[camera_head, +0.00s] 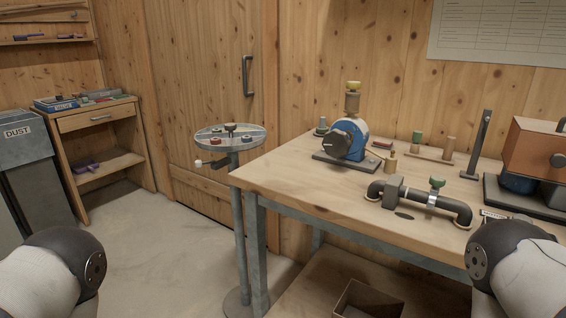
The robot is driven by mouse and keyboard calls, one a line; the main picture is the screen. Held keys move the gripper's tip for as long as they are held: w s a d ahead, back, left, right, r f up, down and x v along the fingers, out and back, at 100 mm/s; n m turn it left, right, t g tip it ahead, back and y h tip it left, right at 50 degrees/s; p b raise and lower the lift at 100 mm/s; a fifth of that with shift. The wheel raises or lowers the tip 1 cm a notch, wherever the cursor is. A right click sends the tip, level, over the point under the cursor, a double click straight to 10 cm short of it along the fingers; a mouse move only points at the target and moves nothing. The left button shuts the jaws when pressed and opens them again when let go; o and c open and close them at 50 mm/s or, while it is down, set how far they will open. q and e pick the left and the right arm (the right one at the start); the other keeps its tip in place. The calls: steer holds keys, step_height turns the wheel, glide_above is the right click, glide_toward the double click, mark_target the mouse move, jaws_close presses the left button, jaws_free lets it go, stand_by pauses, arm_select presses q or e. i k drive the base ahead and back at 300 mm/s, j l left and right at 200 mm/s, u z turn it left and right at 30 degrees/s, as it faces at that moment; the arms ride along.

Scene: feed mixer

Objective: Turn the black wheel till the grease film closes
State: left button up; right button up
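On the wooden workbench stands a blue machine (357,135) with a dark round face or wheel (340,143) on its left side. It sits on a dark base plate, with a brass-coloured cup on top. A round grey plate on a stand (257,133), left of the bench, carries small knobs, including a dark one (231,128). I cannot tell which of these dark parts is the black wheel. No grease film can be made out. Neither gripper is in view; only parts of my arms show at the lower left and lower right corners.
The workbench (290,168) also holds a dark pipe with a green-knobbed valve (436,190) and a copper-coloured box (535,150). A wooden side table (98,123) and grey dust bin (22,150) stand left. An open box (368,300) sits below the bench. The floor at left is clear.

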mark_target(336, 143)
steer(key=i+j+z, duration=0.45)
steer(key=j, duration=0.25)
steer(key=i+j+z, duration=0.2)
steer(key=j+z, duration=0.3)
steer(key=j, duration=0.25)
steer(key=i+j+z, duration=0.1)
steer(key=j+z, duration=0.35)
steer(key=j, duration=0.4)
steer(key=j+z, duration=0.45)
steer(key=j, duration=0.45)
